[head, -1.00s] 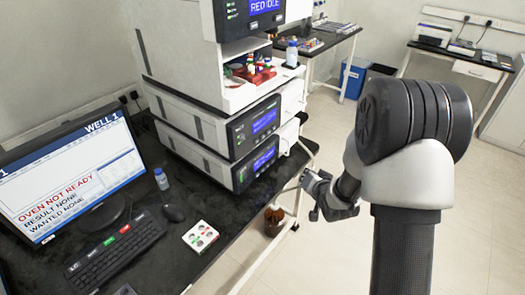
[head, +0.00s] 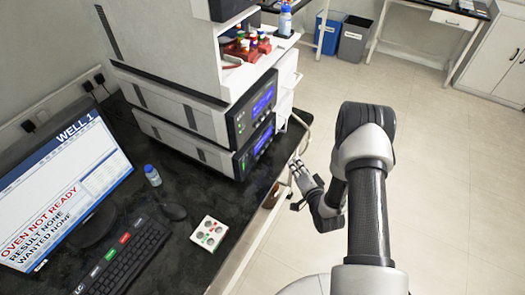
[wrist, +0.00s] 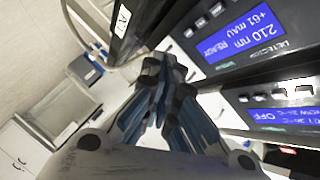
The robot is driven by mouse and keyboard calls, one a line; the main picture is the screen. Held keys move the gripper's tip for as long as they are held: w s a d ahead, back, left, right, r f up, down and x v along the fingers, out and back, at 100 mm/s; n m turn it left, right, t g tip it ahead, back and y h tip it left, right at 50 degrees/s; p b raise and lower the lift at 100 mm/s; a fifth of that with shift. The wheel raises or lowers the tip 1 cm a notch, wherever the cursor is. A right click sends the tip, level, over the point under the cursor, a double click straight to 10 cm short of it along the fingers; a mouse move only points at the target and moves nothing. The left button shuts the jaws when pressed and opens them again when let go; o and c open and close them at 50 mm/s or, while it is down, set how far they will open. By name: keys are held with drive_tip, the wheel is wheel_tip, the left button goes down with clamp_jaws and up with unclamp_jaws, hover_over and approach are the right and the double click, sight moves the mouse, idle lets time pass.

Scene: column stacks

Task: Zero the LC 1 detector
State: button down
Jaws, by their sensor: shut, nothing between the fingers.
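The detector (head: 253,152) is the lowest unit of the instrument stack at the bench's right edge. In the wrist view its blue screen (wrist: 236,36) appears upside down and reads 210 nm, +61 mAU, READY. Small pale buttons (wrist: 217,9) lie along its panel beside the screen. My gripper (head: 296,170) is shut and empty, a little right of the stack's front, apart from the panel in the head view. In the wrist view its fingertips (wrist: 163,62) are together, left of the screen. I cannot read an LC number on the detector.
Another unit (head: 250,104) sits above the detector; its screen (wrist: 286,119) reads OFF. A monitor (head: 60,185) shows OVEN NOT READY. The keyboard (head: 125,255), mouse (head: 174,212), blue-capped bottle (head: 152,175) and white button pad (head: 208,233) lie on the bench. The floor to the right is clear.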

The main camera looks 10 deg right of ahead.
sight(262, 152)
drive_tip(key=w+a, duration=0.1)
drive_tip(key=a, duration=0.1)
drive_tip(key=w+a, duration=0.3)
drive_tip(key=a, duration=0.1)
drive_tip(key=shift+w+a, duration=0.1)
drive_tip(key=shift+w, duration=0.1)
drive_tip(key=shift+w+a+b, duration=0.4)
drive_tip(key=shift+a, duration=0.15)
drive_tip(key=shift+w+a, duration=0.1)
idle(1.1)
drive_tip(key=shift+w+a, duration=0.15)
drive_tip(key=shift+a, duration=0.05)
drive_tip(key=shift+w+a+b, duration=0.25)
drive_tip(key=shift+a+b, duration=0.1)
drive_tip(key=shift+b, duration=0.1)
idle(0.6)
drive_tip(key=shift+d, duration=0.1)
idle(0.4)
drive_tip(key=shift+s+d, duration=0.5)
drive_tip(key=shift+d, duration=0.05)
